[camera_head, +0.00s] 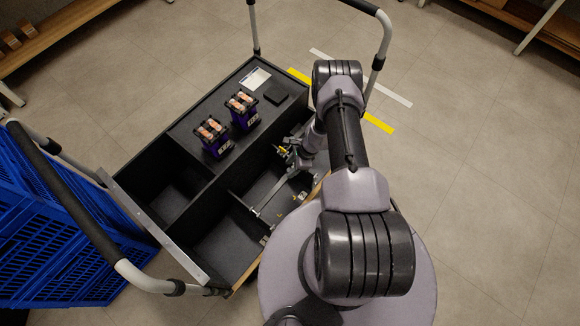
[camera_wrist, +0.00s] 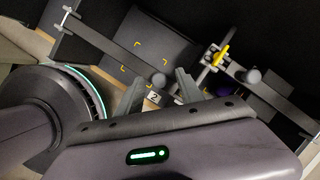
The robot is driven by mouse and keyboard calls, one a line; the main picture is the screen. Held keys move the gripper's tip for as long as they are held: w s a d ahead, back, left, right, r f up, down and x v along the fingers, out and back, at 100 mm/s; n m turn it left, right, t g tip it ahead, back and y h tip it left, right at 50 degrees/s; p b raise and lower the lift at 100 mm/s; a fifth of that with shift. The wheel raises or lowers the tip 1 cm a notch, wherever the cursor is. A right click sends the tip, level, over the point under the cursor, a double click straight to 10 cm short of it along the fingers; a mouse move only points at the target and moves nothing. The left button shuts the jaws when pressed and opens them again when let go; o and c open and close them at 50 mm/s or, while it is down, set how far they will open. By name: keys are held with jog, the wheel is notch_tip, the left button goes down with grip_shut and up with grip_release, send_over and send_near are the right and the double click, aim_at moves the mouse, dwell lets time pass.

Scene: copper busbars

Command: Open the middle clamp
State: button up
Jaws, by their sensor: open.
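My gripper (camera_wrist: 160,88) is open. In the wrist view, its two fingers stand on either side of the dark round knob (camera_wrist: 158,80) at the end of a long grey clamp bar. I cannot tell whether the fingers touch the knob. A second clamp with a yellow part (camera_wrist: 220,55) and its own knob (camera_wrist: 253,76) lies to the right. In the head view my gripper (camera_head: 301,160) is over the cart's right compartment, beside a grey bar (camera_head: 271,197); my arm hides part of the clamps.
The black cart box (camera_head: 205,188) has open compartments on the left. Two purple blocks with copper-coloured tops, one nearer (camera_head: 216,147) and one farther (camera_head: 243,119), stand on its shelf. Cart handles rise at both ends. Blue crates (camera_head: 60,235) stand at left.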

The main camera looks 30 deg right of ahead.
jog(key=shift+s+d+f+b, duration=0.1)
jog(key=shift+s+f+b, duration=0.05)
jog(key=shift+f+b, duration=0.2)
jog(key=shift+r, duration=0.1)
